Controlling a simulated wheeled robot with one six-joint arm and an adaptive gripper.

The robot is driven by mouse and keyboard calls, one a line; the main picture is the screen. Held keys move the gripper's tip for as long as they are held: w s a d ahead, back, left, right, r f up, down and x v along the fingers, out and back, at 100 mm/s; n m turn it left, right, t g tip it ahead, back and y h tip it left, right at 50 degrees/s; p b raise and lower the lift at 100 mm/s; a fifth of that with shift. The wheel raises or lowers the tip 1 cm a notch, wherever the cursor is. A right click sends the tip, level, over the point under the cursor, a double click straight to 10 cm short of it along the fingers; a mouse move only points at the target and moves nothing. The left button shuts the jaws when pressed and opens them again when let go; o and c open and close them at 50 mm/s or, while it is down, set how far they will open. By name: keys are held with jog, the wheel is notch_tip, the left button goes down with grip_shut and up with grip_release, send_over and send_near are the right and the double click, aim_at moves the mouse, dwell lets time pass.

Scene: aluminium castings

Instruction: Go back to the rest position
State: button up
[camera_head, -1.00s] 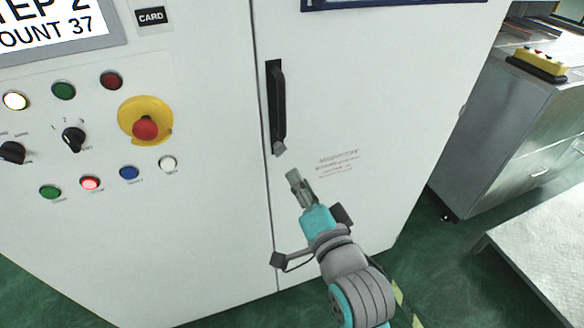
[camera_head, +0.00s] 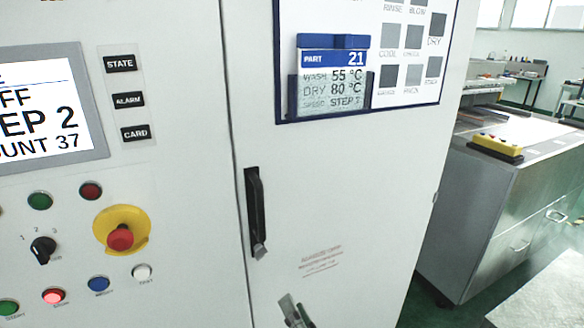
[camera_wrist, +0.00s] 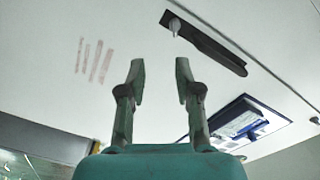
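My gripper (camera_wrist: 158,85) shows in the wrist view with its two fingers apart and nothing between them. In the head view only the tip of my gripper (camera_head: 290,311) shows at the bottom edge, in front of the white cabinet door (camera_head: 345,215). The black door handle (camera_head: 255,212) is above and to the left of it, and the two are apart. The handle (camera_wrist: 205,45) also shows in the wrist view, beyond the fingertips. The rest of my arm is out of the head view.
The cabinet's control panel has a red stop button (camera_head: 120,237) on yellow and a screen (camera_head: 40,110). A blue-framed board holds a PART 21 card (camera_head: 333,80). At right stand a steel cabinet (camera_head: 470,215) with a yellow button box (camera_head: 496,145) and a pale low surface (camera_head: 545,300).

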jog(key=s+d+f+n+h, duration=0.3)
jog(key=s+d+f+h, duration=0.1)
jog(key=s+d+f, duration=0.95)
jog(key=s+d+f+n+h, duration=0.1)
jog(key=s+d+f+n, duration=0.1)
jog(key=s, duration=0.9)
jog(key=s+d+f+n+g+h, duration=0.1)
jog(key=s+d+f+n+h, duration=0.1)
jog(key=s, duration=0.8)
jog(key=shift+s+d, duration=0.2)
jog(key=shift+s, duration=0.2)
jog(key=shift+o, duration=0.3)
jog(key=shift+f, duration=0.1)
